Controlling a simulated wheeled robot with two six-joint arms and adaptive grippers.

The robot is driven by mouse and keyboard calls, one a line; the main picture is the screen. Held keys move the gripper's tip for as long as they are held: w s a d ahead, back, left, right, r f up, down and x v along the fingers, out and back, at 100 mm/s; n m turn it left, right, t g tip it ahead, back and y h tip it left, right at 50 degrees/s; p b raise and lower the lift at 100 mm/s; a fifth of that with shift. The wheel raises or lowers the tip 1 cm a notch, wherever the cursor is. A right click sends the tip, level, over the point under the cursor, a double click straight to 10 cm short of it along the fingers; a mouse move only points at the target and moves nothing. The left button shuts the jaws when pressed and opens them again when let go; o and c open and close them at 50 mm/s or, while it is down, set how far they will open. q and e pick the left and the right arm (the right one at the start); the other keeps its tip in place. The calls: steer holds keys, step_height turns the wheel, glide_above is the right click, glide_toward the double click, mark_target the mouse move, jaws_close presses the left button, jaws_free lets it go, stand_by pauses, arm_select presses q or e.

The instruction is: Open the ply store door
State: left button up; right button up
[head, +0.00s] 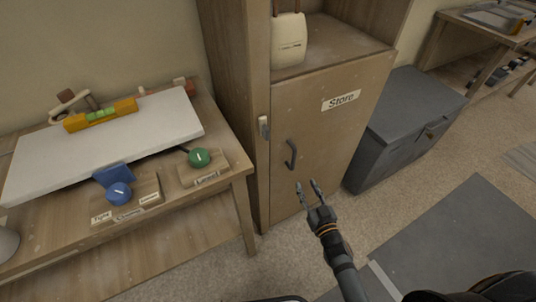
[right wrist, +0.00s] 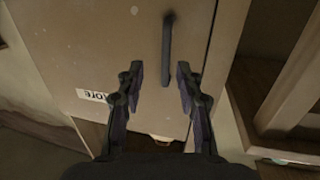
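The ply store door (head: 315,140) is a wooden panel on the lower part of a tall cabinet, with a label reading "Store" (head: 341,100). It looks shut. Its dark bar handle (head: 290,154) is on the door's left side; it also shows in the right wrist view (right wrist: 168,50), upright ahead of the fingers. A small grey fitting (head: 264,127) sits on the frame left of the door. My right gripper (head: 309,187) is open and empty, in front of the door's lower part and apart from the handle. My left gripper is not in view.
A grey chest (head: 405,120) stands right of the cabinet. Floor in front is mostly clear.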

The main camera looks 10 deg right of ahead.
mark_target(294, 161)
steer(key=shift+t+y, duration=0.3)
steer(key=shift+y, duration=0.1)
steer(key=w+a, duration=0.1)
steer(key=w, duration=0.2)
steer(key=w+r, duration=0.1)
steer(key=w, duration=0.3)
steer(key=w+a+r, duration=0.1)
steer(key=w, duration=0.3)
steer(key=shift+w+a+r, duration=0.1)
steer(key=shift+a, duration=0.2)
jaws_close()
